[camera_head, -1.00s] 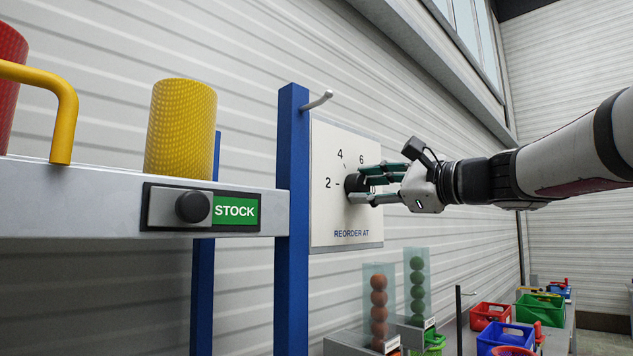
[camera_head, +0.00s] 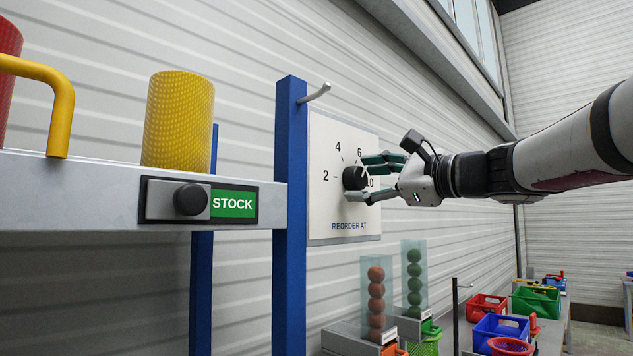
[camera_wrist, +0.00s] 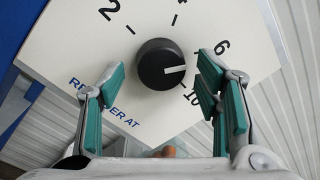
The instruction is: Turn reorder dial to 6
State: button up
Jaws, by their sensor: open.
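The reorder dial is a round black knob (camera_head: 354,178) on a white square panel (camera_head: 345,210) marked "REORDER AT". In the wrist view the knob (camera_wrist: 152,60) has a white pointer line that points right, between the 6 and the 10 marks. The numbers 2, 4, 6 and 10 show around it. My gripper (camera_head: 360,178) is open at the panel. Its green-padded fingers (camera_wrist: 161,71) lie on either side of the knob with a visible gap to each side. The right finger hides a bit of the panel near the 6 and 10.
A blue post (camera_head: 291,200) with a grey hook (camera_head: 315,93) stands left of the panel. A shelf carries a yellow cylinder (camera_head: 178,120) and a STOCK label (camera_head: 232,203). Clear tubes of balls (camera_head: 376,300) and coloured crates (camera_head: 500,330) stand below.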

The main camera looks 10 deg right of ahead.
jog(key=r+v, duration=0.1)
jog(key=v, duration=1.1)
jog(key=shift+f, duration=0.45)
jog(key=s+a+f+n+g+h, duration=0.1)
jog(key=s+a+f+n+g, duration=0.3)
jog(key=f, duration=0.5)
jog(key=s+a+f+n+g+h, duration=0.2)
jog(key=s+a+f+n+g, duration=0.15)
jog(key=a+f, duration=0.4)
jog(key=s+d+f+n+g+h, duration=0.1)
jog(key=s+d+f+n+h, duration=0.1)
jog(key=s+f+n, duration=0.3)
jog(key=s+d+f+n+g+h, duration=0.1)
jog(key=s+f+n+h, duration=0.4)
jog(key=f, duration=0.9)
jog(key=shift+s+d+n+h, duration=0.3)
jog(key=shift+s+d+n, duration=0.45)
jog(key=shift+n, duration=0.3)
jog(key=shift+f+g, duration=0.15)
jog(key=shift+g, duration=0.1)
jog(key=shift+c, duration=0.6)
